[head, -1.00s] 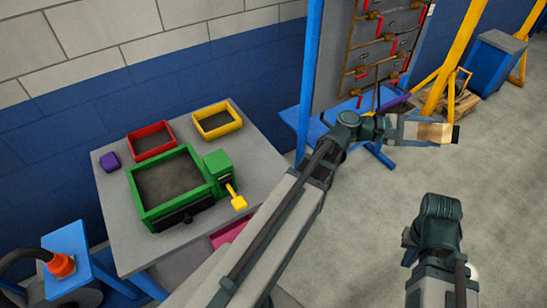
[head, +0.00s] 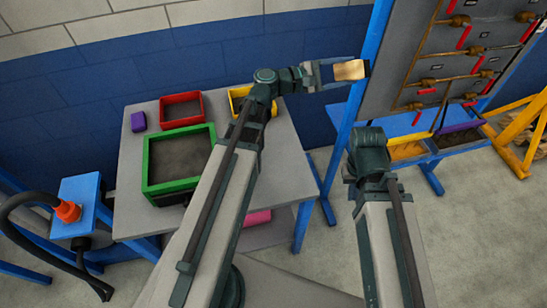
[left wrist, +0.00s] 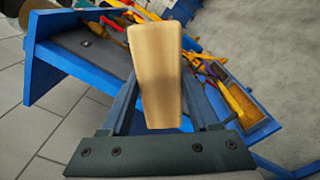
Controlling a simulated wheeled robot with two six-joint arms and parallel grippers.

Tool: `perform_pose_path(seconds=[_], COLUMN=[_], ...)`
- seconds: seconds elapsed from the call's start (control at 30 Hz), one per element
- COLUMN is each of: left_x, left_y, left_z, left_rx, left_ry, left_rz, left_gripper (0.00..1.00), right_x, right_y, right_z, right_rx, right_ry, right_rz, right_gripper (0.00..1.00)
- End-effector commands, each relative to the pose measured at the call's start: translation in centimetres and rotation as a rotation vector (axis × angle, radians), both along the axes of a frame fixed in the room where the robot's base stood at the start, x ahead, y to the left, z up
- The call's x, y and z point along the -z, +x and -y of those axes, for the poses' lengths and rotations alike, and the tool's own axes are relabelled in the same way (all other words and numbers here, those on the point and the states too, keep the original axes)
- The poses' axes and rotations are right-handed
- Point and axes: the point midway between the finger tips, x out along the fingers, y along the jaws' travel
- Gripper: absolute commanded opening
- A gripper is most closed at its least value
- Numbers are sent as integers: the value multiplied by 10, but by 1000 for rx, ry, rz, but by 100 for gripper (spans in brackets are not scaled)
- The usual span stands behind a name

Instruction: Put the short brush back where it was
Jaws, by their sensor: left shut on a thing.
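My left gripper (head: 338,73) is shut on a pale wooden block-like piece with a dark end, which I take for the short brush (head: 350,70). It is held in the air beside the blue post at the panel's left edge. In the left wrist view the brush (left wrist: 158,75) stands between the fingers, its wooden face towards the camera. Its bristles are not clear. My right arm reaches up at the lower right of the head view, but its gripper fingers are hidden.
The upright grey panel (head: 393,60) carries pipes and red-handled valves. Below it are a yellow tray (head: 408,150) and a purple tray (head: 458,138). The grey table (head: 268,165) holds a green box (head: 147,165), a red tray (head: 166,104) and a purple block (head: 138,121).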

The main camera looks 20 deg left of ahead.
Motion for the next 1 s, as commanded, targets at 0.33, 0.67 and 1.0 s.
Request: perform_pose_path(seconds=[0.33, 0.67, 1.0], left_x=[93, 232, 276], left_y=[-16, -57, -84], left_z=[20, -17, -89], left_rx=[194, 505, 577], left_ry=[293, 997, 1473], left_rz=[-174, -371, -412], left_gripper=[17, 17, 17], right_x=[19, 41, 56], right_y=[0, 0, 0], right_z=[0, 0, 0], right_rx=[0, 1, 1], right_ry=[0, 0, 0], right_rz=[0, 0, 0], right_gripper=[0, 0, 0])
